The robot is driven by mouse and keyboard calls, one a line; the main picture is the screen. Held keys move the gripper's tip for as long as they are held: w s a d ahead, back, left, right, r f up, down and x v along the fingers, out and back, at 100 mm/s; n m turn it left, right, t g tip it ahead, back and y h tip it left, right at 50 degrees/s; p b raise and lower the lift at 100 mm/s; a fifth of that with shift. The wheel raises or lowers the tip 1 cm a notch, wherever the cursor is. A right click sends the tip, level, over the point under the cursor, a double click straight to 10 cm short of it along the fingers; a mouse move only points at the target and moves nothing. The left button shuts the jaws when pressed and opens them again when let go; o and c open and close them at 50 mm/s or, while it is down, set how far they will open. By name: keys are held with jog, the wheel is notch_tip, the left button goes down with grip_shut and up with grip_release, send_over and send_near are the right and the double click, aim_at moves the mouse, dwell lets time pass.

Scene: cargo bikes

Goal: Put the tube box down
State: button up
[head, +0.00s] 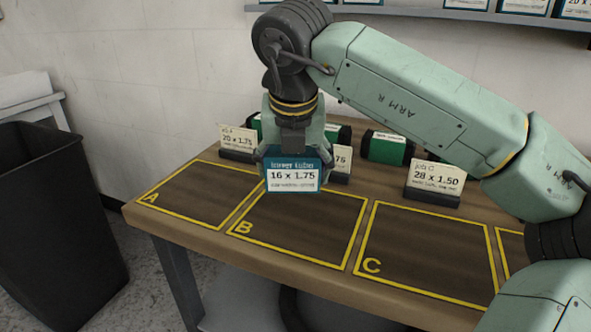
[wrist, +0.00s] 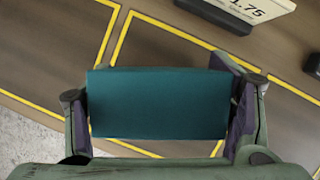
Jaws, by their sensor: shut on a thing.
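The tube box (head: 293,175) is teal with a white label reading 16 x 1.75. My gripper (head: 295,160) is shut on it and holds it over the back part of the area marked B (head: 297,232). In the wrist view the plain teal top of the box (wrist: 157,104) fills the space between the two fingers (wrist: 165,110). The box looks upright and appears to be above the wooden bench (head: 190,232); its exact height is hard to tell. Part of the card behind it is hidden.
Areas A (head: 195,195) and C (head: 425,250) are bare, outlined in yellow. Behind them stand cards reading 20 x 1.75 (head: 238,142) and 28 x 1.50 (head: 435,182), and green rolls (head: 387,147). A dark bin (head: 60,220) stands left of the bench.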

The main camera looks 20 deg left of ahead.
aim_at(296, 173)
jog(key=w, duration=0.1)
jog(key=w+a, duration=0.1)
jog(key=w, duration=0.1)
jog(key=shift+f, duration=0.15)
jog(key=shift+f+p, duration=0.45)
jog(key=shift+f, duration=1.3)
jog(key=shift+f, duration=0.2)
jog(key=o, duration=1.4)
jog(key=shift+r, duration=0.1)
jog(key=shift+d+r, duration=0.15)
jog(key=shift+r, duration=0.35)
jog(key=v, duration=1.1)
jog(key=shift+s+r, duration=0.1)
jog(key=shift+s, duration=0.15)
